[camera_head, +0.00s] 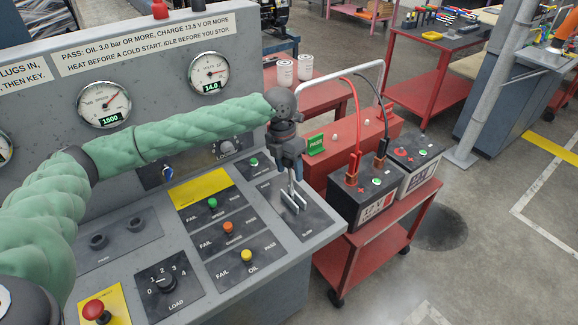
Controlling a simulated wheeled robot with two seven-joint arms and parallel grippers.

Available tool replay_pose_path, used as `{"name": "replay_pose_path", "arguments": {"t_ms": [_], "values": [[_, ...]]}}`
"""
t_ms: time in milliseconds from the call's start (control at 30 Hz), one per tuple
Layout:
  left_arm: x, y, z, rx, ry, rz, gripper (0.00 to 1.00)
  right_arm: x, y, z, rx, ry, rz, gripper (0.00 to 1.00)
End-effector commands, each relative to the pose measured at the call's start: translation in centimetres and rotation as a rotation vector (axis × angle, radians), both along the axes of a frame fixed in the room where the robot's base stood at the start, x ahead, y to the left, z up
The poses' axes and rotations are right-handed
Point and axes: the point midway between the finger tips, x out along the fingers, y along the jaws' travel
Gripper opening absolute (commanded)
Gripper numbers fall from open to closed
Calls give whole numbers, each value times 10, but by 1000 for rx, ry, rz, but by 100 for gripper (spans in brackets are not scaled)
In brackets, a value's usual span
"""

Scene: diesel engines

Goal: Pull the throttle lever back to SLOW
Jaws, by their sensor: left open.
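My left gripper (292,201) points down over the dark lever plate (310,226) at the right end of the sloping console. Its arm comes in from the left, across the front of the gauge panel. It is open, with its fingertips low and close to the plate. The word SLOW seems to stand on the right part of this plate, in small print. The throttle lever is not clearly made out. The gripper hides most of the plate's middle, so I cannot tell whether the fingers touch the lever. My right gripper is not in view.
The console carries a red stop button (96,310), a LOAD knob (165,283) and several FAIL/PASS switches. Gauges above read 1500 (104,103) and 14.0 (208,72). A red cart (352,251) with batteries and cables stands close on the right. Open floor lies beyond.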

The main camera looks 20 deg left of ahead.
Motion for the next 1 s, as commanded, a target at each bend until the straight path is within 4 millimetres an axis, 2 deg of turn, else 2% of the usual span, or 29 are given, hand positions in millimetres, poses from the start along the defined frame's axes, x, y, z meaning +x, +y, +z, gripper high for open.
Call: {"name": "replay_pose_path", "arguments": {"t_ms": [133, 167, 433, 733, 1000], "values": [[0, 0, 0, 0, 0, 0, 56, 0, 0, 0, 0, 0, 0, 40], [0, 0, 0, 0, 0, 0, 52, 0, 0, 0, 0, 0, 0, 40], [0, 0, 0, 0, 0, 0, 0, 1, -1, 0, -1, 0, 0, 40], [-2, -3, 1, 24, -18, -2, 0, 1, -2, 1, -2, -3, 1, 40], [-13, -16, 3, 109, -83, -1, 0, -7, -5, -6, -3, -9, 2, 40]]}}
